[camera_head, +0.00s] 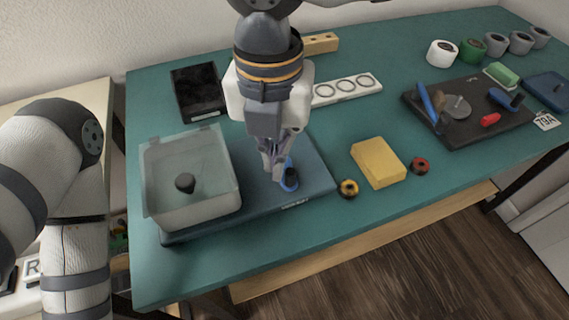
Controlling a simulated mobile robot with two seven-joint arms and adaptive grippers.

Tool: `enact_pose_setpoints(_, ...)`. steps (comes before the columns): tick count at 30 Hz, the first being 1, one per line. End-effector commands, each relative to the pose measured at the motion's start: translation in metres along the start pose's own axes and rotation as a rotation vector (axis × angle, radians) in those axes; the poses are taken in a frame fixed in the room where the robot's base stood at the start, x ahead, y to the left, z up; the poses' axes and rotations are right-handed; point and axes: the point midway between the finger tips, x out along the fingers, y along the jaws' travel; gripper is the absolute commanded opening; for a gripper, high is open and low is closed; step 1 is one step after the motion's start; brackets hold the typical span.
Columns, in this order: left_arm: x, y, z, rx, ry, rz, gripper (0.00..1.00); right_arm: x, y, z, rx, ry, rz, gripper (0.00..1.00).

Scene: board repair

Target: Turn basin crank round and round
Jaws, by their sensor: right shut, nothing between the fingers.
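The basin (206,211) is a clear-walled box on the left part of a dark blue base plate (262,214), with a dark knob-like piece (185,183) inside. The crank (290,182), blue with a black knob, stands on the base to the right of the basin. My right gripper (277,174) points down at the crank, its fingers shut and empty. The fingertips are right beside the crank and partly cover it; I cannot tell whether they touch it. My left arm is at the left edge, and its gripper is out of view.
A yellow sponge-like block (378,162), a yellow-black roll (348,188) and a red-black roll (419,166) lie right of the base. A black tray (198,91) and a white holder with rings (345,90) are behind. A dark mat (465,135) with tools lies farther right.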

Motion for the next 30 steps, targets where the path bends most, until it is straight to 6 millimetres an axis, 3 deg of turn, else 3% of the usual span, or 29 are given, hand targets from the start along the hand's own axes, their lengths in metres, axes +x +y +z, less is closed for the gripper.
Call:
enact_pose_setpoints(13,0.0,0.0,0.0,0.0,0.001,0.0,0.39,0.002,0.0,0.0,0.0,0.0,0.0,0.0)
enact_pose_setpoints(30,-0.003,0.0,-0.001,0.0,0.008,0.0,0.39,0.039,0.0,0.0,0.0,0.0,-0.001,0.0)
